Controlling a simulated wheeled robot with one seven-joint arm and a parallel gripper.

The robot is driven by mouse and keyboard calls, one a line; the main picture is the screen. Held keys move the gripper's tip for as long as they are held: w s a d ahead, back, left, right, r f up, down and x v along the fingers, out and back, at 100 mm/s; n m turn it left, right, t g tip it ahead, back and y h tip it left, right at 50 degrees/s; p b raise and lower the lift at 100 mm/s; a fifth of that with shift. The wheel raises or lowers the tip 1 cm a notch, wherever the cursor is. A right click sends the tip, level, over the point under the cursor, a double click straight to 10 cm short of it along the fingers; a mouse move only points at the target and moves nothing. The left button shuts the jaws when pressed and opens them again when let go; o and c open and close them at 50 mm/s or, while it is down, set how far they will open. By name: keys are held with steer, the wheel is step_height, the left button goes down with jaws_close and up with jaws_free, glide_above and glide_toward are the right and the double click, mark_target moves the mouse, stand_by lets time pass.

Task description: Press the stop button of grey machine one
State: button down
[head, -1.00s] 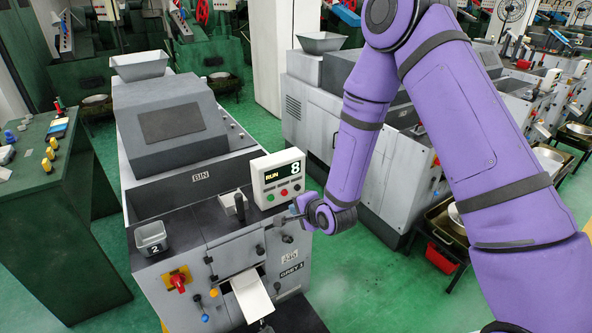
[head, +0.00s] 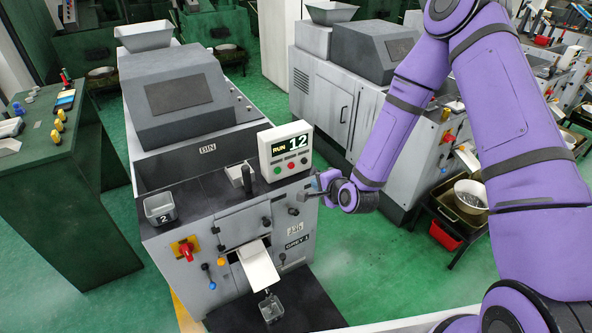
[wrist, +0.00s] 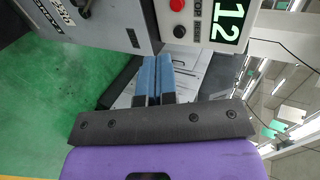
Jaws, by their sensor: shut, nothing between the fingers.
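Grey machine one (head: 220,225), labelled GREY 1, stands in the middle of the head view. Its white control box (head: 286,152) shows RUN and 12, with a row of small buttons below. The red stop button (head: 291,166) is the middle one; it also shows at the top of the wrist view (wrist: 177,5), beside a partly cut-off STOP label. A dark button (wrist: 179,31) beside a RESET label is nearer my fingers there. My gripper (head: 303,196) is shut and empty, below and right of the box, apart from the red button. Its blue fingers (wrist: 155,62) lie together.
A grey cup marked 2 (head: 160,208) and an upright dark handle (head: 246,178) are on the machine top. A red switch (head: 186,250) is on its front. Another grey machine (head: 330,95) stands behind right. Green floor (head: 350,265) is free to the right.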

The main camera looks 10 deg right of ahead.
glide_toward(292, 168)
step_height(292, 168, down, 4)
steer(key=w+a, duration=0.1)
steer(key=w, duration=0.1)
steer(key=shift+w+a+r, duration=0.15)
steer(key=shift+w+a, duration=0.1)
steer(key=shift+w, duration=0.4)
steer(key=shift+w+a+r, duration=0.15)
steer(key=shift+w+a, duration=0.1)
steer(key=shift+w, duration=0.35)
steer(key=shift+w+a+r, duration=0.1)
steer(key=shift+w+a, duration=0.2)
steer(key=shift+w, duration=0.35)
